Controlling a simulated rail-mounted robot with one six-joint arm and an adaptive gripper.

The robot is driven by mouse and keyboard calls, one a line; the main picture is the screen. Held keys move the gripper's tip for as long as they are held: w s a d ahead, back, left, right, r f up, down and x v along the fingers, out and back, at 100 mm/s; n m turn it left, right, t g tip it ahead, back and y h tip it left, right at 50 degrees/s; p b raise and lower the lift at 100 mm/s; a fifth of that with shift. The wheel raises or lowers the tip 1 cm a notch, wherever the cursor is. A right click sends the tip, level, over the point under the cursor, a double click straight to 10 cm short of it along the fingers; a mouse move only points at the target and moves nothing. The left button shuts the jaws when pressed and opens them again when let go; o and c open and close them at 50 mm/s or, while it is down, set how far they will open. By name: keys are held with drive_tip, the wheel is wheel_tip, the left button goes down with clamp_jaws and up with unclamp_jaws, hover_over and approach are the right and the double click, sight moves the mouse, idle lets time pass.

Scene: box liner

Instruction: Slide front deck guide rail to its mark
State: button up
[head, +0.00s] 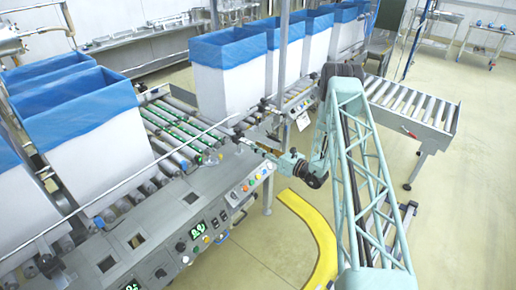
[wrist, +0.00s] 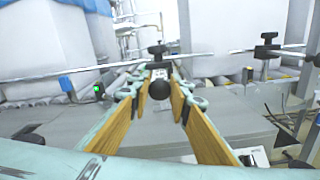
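The front deck guide rail (head: 145,175) is a long thin metal bar along the near side of the conveyor deck, below the white boxes. In the wrist view the rail (wrist: 95,69) crosses behind my fingertips. A clamp with a round black knob (wrist: 159,89) shows in front of it. My gripper (head: 291,165) is beside the panel's right end. Its two yellow-faced fingers (wrist: 161,82) stand either side of the knob, with a gap between them. I cannot tell whether they touch it. I cannot make out the mark.
A second black-knobbed clamp (wrist: 266,45) stands at right in the wrist view. The control panel (head: 205,220) has buttons and green displays. White boxes with blue liners (head: 228,85) stand on the conveyor. A roller conveyor (head: 415,105) lies right. A yellow curved strip (head: 322,240) marks the floor.

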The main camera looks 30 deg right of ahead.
clamp_jaws()
drive_tip(key=v, duration=0.3)
drive_tip(key=shift+s+f, duration=0.1)
drive_tip(key=shift+s, duration=0.1)
drive_tip(key=o, duration=0.6)
unclamp_jaws()
drive_tip(key=shift+d, duration=0.15)
drive_tip(key=shift+s, duration=0.15)
drive_tip(key=v, duration=1.1)
drive_tip(key=shift+s+d, duration=0.15)
drive_tip(key=shift+s, duration=0.15)
